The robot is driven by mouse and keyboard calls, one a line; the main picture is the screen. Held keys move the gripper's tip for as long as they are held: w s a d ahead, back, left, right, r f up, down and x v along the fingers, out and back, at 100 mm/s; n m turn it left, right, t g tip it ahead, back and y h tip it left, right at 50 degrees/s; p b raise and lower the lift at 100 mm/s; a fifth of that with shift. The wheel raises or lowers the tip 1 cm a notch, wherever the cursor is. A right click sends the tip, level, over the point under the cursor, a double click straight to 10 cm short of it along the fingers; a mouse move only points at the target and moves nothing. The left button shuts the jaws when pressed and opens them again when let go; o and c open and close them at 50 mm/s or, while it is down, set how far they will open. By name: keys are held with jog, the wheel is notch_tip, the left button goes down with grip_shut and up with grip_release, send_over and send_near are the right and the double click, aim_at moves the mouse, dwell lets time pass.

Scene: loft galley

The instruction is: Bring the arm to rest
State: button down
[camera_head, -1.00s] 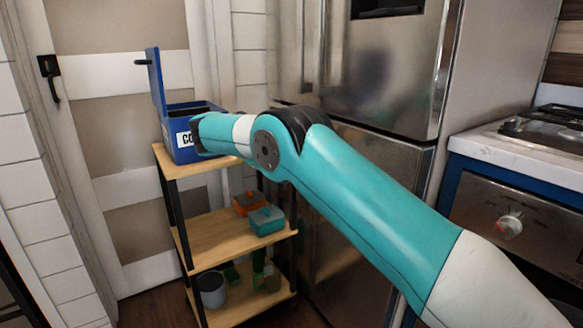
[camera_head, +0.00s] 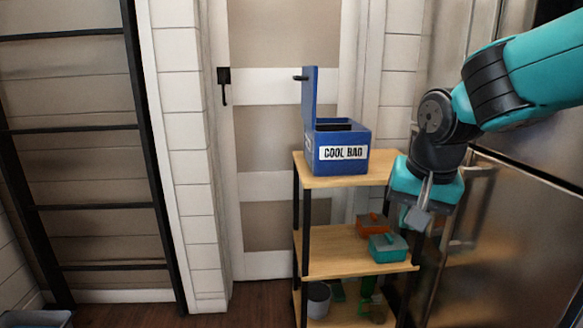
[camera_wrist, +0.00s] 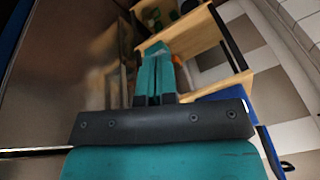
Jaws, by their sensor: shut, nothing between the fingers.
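My gripper (camera_head: 421,209) hangs at the right in the head view, pointing down beside the wooden shelf unit. It is empty. In the wrist view its teal fingers (camera_wrist: 155,75) lie together. My teal arm folds in from the upper right, in front of the fridge.
The blue cool bag (camera_head: 341,165) stands with its lid up on the shelf unit's top board (camera_head: 315,182). An orange box (camera_head: 371,226) and a teal box (camera_head: 388,248) sit on the middle board. The steel fridge (camera_head: 520,215) is close on the right. Floor shows at the left.

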jog(key=s+a+f+n+g+y, duration=0.1)
jog(key=s+a+n+g+y, duration=0.1)
jog(key=s+n, duration=0.65)
jog(key=s+a+f+n+g+y, duration=0.1)
jog(key=s+a+n+y, duration=0.15)
jog(key=s, duration=1.15)
notch_tip(320, 180, up, 24)
jog(key=w+p, duration=0.1)
jog(key=p, duration=2.3)
jog(key=shift+h, duration=0.45)
jog(key=shift+d+f, duration=0.1)
